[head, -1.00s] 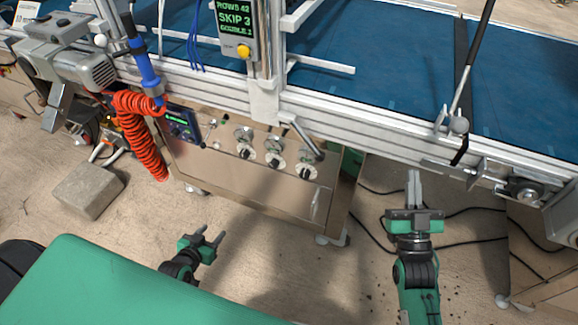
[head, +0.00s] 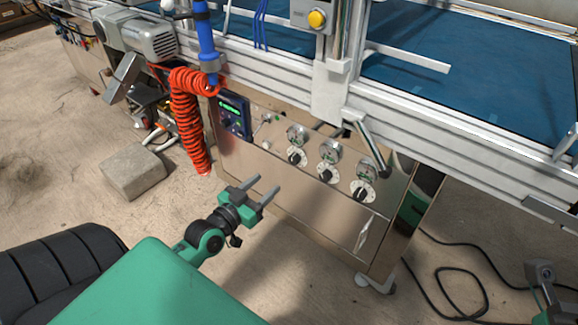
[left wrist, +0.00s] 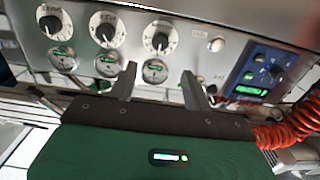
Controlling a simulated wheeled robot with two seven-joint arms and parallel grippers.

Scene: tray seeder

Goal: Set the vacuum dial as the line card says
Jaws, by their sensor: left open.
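Three black dials on white scale plates sit in a row on the steel cabinet front: left (head: 296,157), middle (head: 327,175) and right (head: 363,191). A round gauge is above each, such as the middle one (head: 331,149). The left wrist view shows the dials upside down, one (left wrist: 160,38) nearest the fingers; their labels are too small to read. My left gripper (head: 267,184) is open and empty, in front of the cabinet, below and left of the dials, apart from them. A grey part of my right arm (head: 542,273) shows at the right edge. No line card is in view.
A blue control box (head: 234,115) with a green display is left of the dials, beside a coiled orange hose (head: 188,125). A metal lever (head: 368,145) hangs near the right gauge. A concrete block (head: 133,171) lies on the floor. A conveyor (head: 480,80) runs above.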

